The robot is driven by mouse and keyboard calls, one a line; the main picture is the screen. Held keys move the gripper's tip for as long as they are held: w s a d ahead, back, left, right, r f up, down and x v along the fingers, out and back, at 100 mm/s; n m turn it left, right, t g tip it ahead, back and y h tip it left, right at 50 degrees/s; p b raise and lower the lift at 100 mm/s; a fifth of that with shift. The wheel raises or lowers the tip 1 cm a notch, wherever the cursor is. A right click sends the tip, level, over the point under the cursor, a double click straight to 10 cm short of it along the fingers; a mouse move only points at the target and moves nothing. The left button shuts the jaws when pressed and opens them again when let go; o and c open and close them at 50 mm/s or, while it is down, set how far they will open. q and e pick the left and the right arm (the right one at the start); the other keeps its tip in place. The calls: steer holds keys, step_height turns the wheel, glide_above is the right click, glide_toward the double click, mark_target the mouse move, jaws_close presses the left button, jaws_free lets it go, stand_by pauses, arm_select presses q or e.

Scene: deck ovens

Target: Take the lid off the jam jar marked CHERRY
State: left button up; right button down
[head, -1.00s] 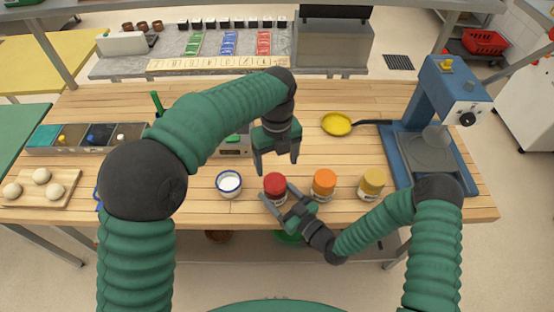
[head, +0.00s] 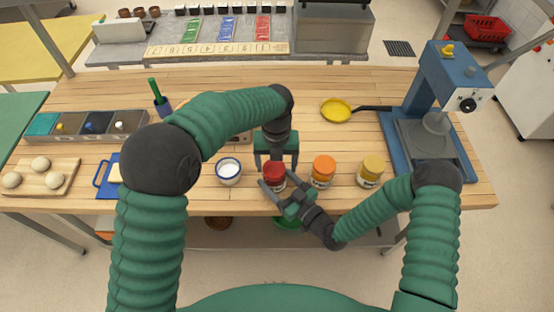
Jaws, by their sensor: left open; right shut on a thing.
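The jar with the red lid (head: 274,169) stands near the table's front edge; its label is too small to read. My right gripper (head: 275,187) is shut on the body of this jar from the front right. My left gripper (head: 277,163) points down just behind and over the red lid, open, with one finger on each side of it. I cannot tell whether the fingers touch the lid. An orange-lidded jar (head: 323,167) and a yellow-lidded jar (head: 372,167) stand to the right, both with lids on.
A white bowl with a blue rim (head: 229,172) stands left of the red-lidded jar. A yellow pan (head: 336,110) lies behind the jars. A blue machine (head: 430,110) stands at the right. A board with dough balls (head: 40,178) lies at the far left.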

arm_select(q)
steer(key=shift+c, duration=0.4)
steer(key=shift+s+d, duration=0.1)
steer(key=shift+d, duration=0.05)
steer(key=c, duration=1.4)
steer(key=n, duration=0.6)
steer(key=shift+d+r, duration=0.1)
steer(key=n, duration=0.7)
steer(key=shift+w, duration=0.25)
steer(key=n, duration=0.7)
steer(key=shift+w+a, duration=0.1)
steer(key=shift+a, duration=0.1)
steer(key=n, duration=0.3)
steer(key=shift+a, duration=0.1)
steer(key=n, duration=0.3)
steer(key=shift+n, duration=0.3)
steer(key=n, duration=0.7)
steer(key=shift+a+r, duration=0.1)
steer(key=shift+a, duration=0.1)
steer(key=n, duration=0.7)
steer(key=shift+s+a, duration=0.2)
steer(key=shift+s, duration=0.05)
